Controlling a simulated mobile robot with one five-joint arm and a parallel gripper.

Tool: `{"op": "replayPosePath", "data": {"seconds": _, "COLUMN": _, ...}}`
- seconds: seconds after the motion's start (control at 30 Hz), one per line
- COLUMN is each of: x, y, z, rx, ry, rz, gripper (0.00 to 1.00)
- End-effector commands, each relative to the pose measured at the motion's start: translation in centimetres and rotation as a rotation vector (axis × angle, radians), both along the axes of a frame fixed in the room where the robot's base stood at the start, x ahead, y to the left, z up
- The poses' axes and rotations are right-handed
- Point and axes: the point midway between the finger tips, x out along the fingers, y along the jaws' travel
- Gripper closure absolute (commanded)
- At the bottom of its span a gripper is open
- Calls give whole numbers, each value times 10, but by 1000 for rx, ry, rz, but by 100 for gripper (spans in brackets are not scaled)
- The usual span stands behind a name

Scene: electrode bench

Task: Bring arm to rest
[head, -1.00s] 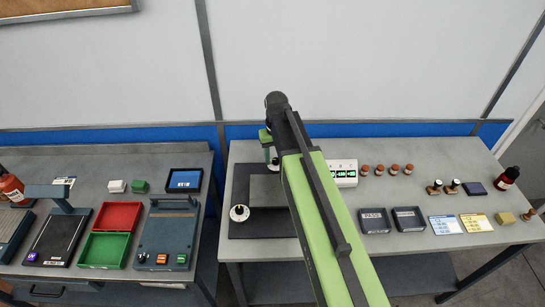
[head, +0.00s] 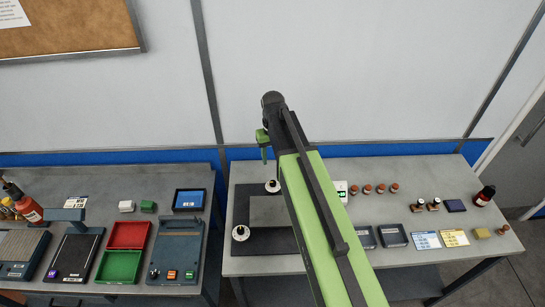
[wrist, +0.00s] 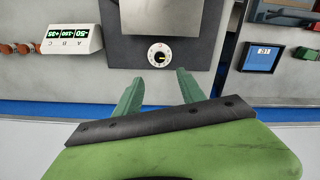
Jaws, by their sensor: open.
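My gripper (wrist: 157,88) shows in the wrist view with its two green fingers apart and nothing between them. A white round dial (wrist: 159,55) on a dark plate lies beyond the fingertips, apart from them. In the head view my green and black arm reaches over the right bench, with my gripper (head: 264,152) hanging above the bench's back part. The arm hides part of the dark plate (head: 242,215) and the bench behind it.
The right bench (head: 405,195) carries a white display unit (wrist: 72,40), several brown-capped bottles, dark trays (head: 392,235) and cards. The left bench (head: 60,185) holds a red tray (head: 129,235), a green tray (head: 119,267) and devices. A gap separates the benches.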

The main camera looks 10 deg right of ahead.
Motion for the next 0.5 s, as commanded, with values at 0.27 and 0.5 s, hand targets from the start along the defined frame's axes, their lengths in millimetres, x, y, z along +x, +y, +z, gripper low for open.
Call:
{"op": "replayPosePath", "data": {"seconds": 0.27, "x": 0, "y": 0, "z": 40, "rx": 0, "ry": -1, "rz": 0, "gripper": 53}}
{"op": "replayPosePath", "data": {"seconds": 0.5, "x": 0, "y": 0, "z": 37, "rx": 0, "ry": 0, "rz": 0, "gripper": 53}}
